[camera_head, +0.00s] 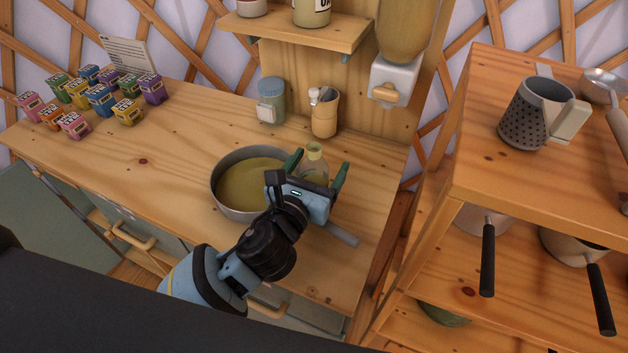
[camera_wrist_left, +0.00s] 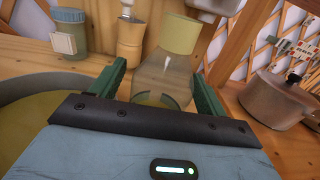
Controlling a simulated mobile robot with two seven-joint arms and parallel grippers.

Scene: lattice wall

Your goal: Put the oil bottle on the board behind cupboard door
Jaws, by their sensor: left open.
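The oil bottle (camera_head: 313,168) is clear glass with a yellow-green top and stands upright on the wooden counter, right of the pot. It also shows in the left wrist view (camera_wrist_left: 166,72), between the green fingers. My left gripper (camera_head: 318,169) is open, with one finger on each side of the bottle; I cannot tell whether either finger touches it. The grey-green cupboard front (camera_head: 135,232) with wooden handles is below the counter, partly behind my arm. No board inside a cupboard can be seen. My right gripper is not in view.
A pot of yellowish liquid (camera_head: 232,203) stands close left of the gripper. Behind are a lidded jar (camera_head: 271,103) and a wooden container (camera_head: 325,114). Several small boxes (camera_head: 100,98) fill the counter's far left. A shelf unit (camera_head: 470,170) with pans stands at right.

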